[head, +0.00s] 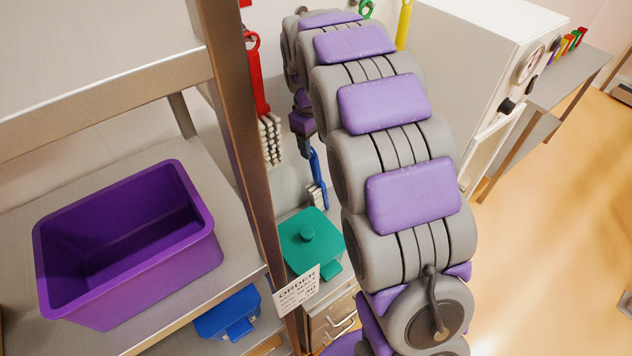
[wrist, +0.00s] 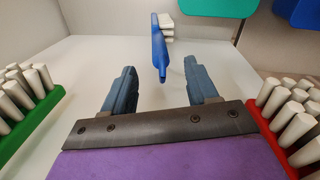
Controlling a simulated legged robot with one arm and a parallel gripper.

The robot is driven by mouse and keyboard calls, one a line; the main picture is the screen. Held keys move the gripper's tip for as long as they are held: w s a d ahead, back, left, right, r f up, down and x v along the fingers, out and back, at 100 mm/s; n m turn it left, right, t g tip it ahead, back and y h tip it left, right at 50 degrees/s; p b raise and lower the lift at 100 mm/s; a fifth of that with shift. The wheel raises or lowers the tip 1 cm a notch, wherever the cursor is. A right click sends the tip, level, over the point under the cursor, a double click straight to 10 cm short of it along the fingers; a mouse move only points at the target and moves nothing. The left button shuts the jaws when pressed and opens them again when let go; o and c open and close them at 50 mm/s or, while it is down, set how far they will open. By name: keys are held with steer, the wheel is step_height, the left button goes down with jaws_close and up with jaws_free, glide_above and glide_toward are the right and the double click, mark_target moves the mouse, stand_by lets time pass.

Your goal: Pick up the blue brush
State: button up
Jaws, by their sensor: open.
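The blue brush (head: 317,180) hangs on the wall in the head view, its white bristles at the lower end. In the wrist view the blue brush (wrist: 159,48) stands ahead of my gripper (wrist: 162,88), roughly centred between the fingers, with pale bristles at its far top end. My gripper is open and nothing is between its fingers. In the head view my gripper (head: 303,148) is small, close to the upper part of the brush handle and partly hidden by my arm.
A red brush (head: 259,95) hangs left of the blue one; its bristles flank my gripper in the wrist view (wrist: 292,120). A green brush (wrist: 30,105) flanks the other side. A shelf with a purple bin (head: 130,245) stands left. A green lidded container (head: 310,240) sits below.

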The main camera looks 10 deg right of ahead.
mark_target(316, 155)
steer(key=shift+d+f, duration=0.25)
steer(key=shift+f, duration=0.1)
steer(key=f, duration=0.5)
steer(key=shift+w+d, duration=0.1)
steer(key=shift+d, duration=0.1)
steer(key=shift+a+f, duration=0.25)
steer(key=shift+r, duration=0.1)
steer(key=shift+c, duration=0.4)
steer(key=shift+d, duration=0.3)
steer(key=c, duration=0.9)
steer(key=shift+a, duration=0.25)
jaws_close()
